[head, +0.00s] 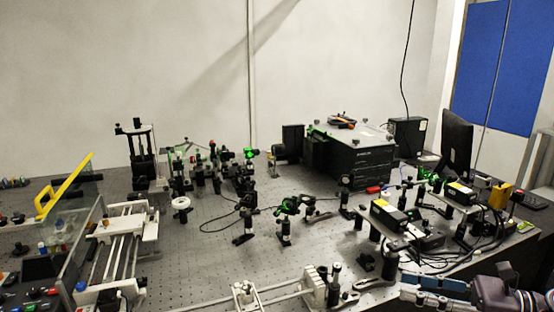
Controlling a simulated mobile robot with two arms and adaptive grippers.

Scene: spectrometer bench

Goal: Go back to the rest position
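My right gripper (408,287) comes in at the lower right corner and points left, over the front right edge of the optical bench (215,262). Its blue and grey fingers lie close together in the picture. From this angle I cannot tell whether they are open or shut, and I see nothing held in them. Part of my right arm is cut off by the frame. My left gripper is not in view.
A black spectrometer box (355,160) stands at the back. Several optic mounts and posts (285,228) fill the middle. A white rail stage (120,245) stands at left. A dark post clamp (388,268) is just left of my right gripper. A monitor (457,143) stands at right.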

